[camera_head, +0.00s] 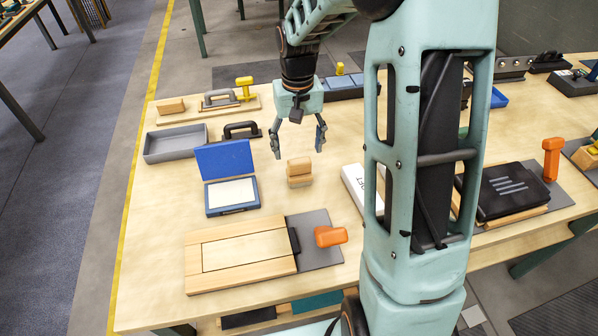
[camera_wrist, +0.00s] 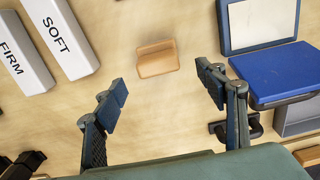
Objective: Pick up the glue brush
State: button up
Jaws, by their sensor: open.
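A small tan wooden block with a raised upper part (camera_head: 299,172) sits alone on the light wooden table; it may be the glue brush, but no bristles show. It also shows in the wrist view (camera_wrist: 157,60), at the upper middle. My gripper (camera_head: 298,147) points down above the table, just behind and above this block in the head view. Its two fingers are spread with nothing between them. In the wrist view my gripper (camera_wrist: 163,82) has its fingertips on either side, with the block beyond them.
An open blue case (camera_head: 226,162) and a grey tray (camera_head: 176,143) lie to the left. A wooden board with a grey plate (camera_head: 315,225) and an orange-handled tool (camera_head: 331,236) are in front. White boxes (camera_wrist: 75,35) stand close by on the other side. Bare table surrounds the block.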

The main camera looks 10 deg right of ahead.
aim_at(299, 161)
notch_tip(299, 161, down, 6)
jog(key=shift+s+d+r, duration=0.1)
jog(key=shift+s+r, duration=0.05)
jog(key=shift+r, duration=0.05)
jog(key=shift+c, duration=0.6)
jog(key=c, duration=1.2)
notch_tip(299, 161, up, 10)
jog(key=shift+r, duration=0.1)
jog(key=o, duration=0.7)
jog(key=c, duration=0.5)
